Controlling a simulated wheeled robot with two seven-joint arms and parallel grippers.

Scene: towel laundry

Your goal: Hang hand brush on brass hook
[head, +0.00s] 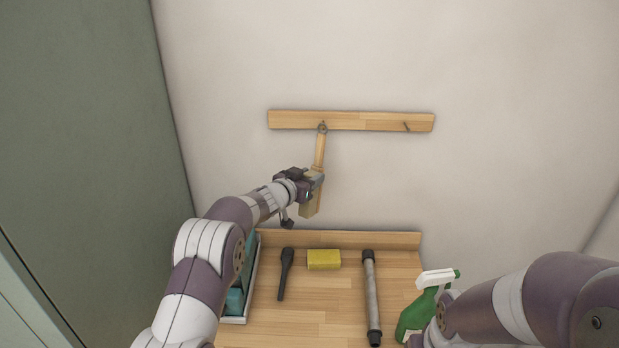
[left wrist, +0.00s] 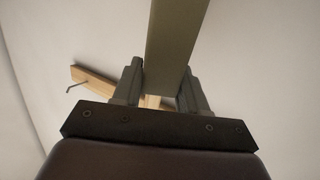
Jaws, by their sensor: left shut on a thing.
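The hand brush (head: 319,152) is upright, its wooden handle pointing up and its wider block (head: 309,208) below. My left gripper (head: 314,180) is shut on it around the middle. A ring at the handle's top overlaps the left hook (head: 322,127) on the wooden rail; I cannot tell whether the ring is around the hook or in front of it. A second hook (head: 407,127) sticks out at the rail's right, bare. In the left wrist view the brush (left wrist: 175,50) stands between the two fingers. My right gripper is not clearly visible; its arm is at the lower right.
The wooden rail (head: 370,121) is fixed to the pale wall. Below, a wooden table (head: 330,285) bears a black tool (head: 285,272), a yellow sponge (head: 324,260), a grey tube (head: 372,300), a green spray bottle (head: 416,312) and a tray (head: 250,290) with teal cloth.

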